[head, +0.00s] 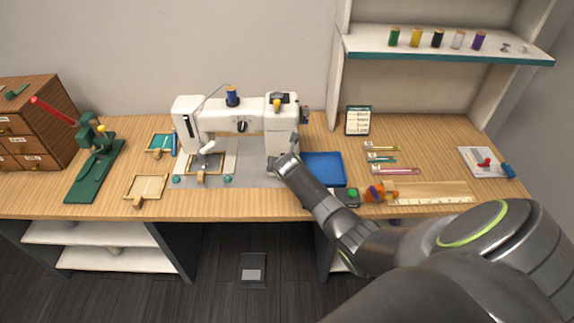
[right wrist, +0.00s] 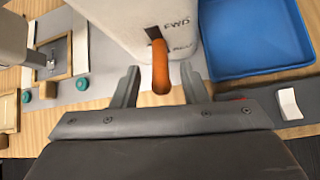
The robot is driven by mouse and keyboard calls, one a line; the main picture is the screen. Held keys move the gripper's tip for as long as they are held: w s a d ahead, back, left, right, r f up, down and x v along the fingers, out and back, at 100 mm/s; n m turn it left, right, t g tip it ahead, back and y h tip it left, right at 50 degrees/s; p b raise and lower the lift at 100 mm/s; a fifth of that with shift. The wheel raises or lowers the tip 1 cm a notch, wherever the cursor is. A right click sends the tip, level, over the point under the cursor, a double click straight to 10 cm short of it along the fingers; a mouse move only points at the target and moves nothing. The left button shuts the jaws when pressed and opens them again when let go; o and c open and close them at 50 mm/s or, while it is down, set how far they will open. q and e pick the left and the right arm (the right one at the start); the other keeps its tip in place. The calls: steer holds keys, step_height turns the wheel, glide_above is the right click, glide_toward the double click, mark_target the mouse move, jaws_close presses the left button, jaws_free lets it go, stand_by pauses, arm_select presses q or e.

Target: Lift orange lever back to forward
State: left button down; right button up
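The white sewing machine (head: 240,120) stands on the table, with my right gripper (head: 283,163) at the lower part of its right-hand end. In the right wrist view the orange lever (right wrist: 160,72) sticks out of a dark slot in the white housing (right wrist: 135,22). FWD is printed beside the slot's upper part, and a partly hidden label sits lower. The lever points toward the camera, low in the slot. My right gripper (right wrist: 160,80) is open, one finger on each side of the lever, with visible gaps. I cannot make out the lever in the head view. My left gripper is not in view.
A blue tray (head: 323,169) lies right of the machine, close to my right gripper. A small dark box with a green button (head: 353,193) and an orange object (head: 378,191) lie near the front edge. A green press with a red handle (head: 95,165) stands left.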

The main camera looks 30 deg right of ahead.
steer(key=v, duration=1.3)
steer(key=shift+s, duration=0.25)
steer(key=shift+r, duration=0.15)
steer(key=s+f+m+g+y+b, duration=0.1)
steer(key=s+f+m, duration=0.45)
steer(key=f, duration=0.55)
steer(key=s+f+m+g+b, duration=0.15)
steer(key=s+f+m, duration=0.35)
steer(key=f, duration=0.6)
steer(key=s+f+m+g+y+b, duration=0.1)
steer(key=s+f+m+b, duration=0.15)
steer(key=s+f, duration=0.6)
steer(key=s+a+f+m+g, duration=0.1)
steer(key=s+f+m, duration=0.4)
steer(key=s, duration=0.5)
steer(key=s+a+f+m+g+b, duration=0.1)
steer(key=s+f+m, duration=0.4)
steer(key=s+f, duration=0.3)
steer(key=s+a+f+m+g+y+b, duration=0.1)
steer(key=s+f+m, duration=0.4)
steer(key=s, duration=0.7)
steer(key=shift+f+m, duration=0.3)
steer(key=shift+f, duration=0.6)
